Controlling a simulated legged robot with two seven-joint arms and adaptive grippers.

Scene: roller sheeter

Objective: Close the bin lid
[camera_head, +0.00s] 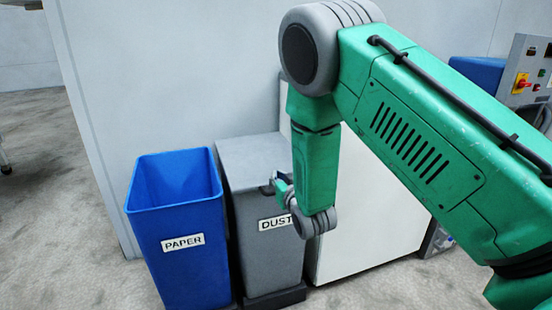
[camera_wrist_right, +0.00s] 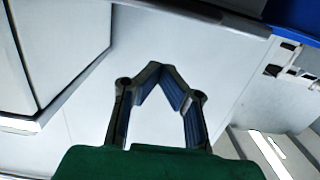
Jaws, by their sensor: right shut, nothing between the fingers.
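The grey dust bin (camera_head: 262,250) stands on the floor at the centre of the head view, with a "DUST" label on its front. Its grey lid (camera_head: 250,158) lies flat across the top and looks closed; its right edge is partly hidden by my arm. My right gripper (camera_head: 272,187) is beside the bin's upper front right corner, just below lid level; I cannot tell whether it touches. In the right wrist view, the gripper (camera_wrist_right: 161,68) has its fingertips together with nothing between them. My left gripper is not in view.
An open blue paper bin (camera_head: 181,240) stands close to the left of the dust bin. A white cabinet (camera_head: 365,230) is to the right, and a pale wall panel (camera_head: 150,90) is behind. A control panel (camera_head: 530,75) is at far right. Floor is clear in front.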

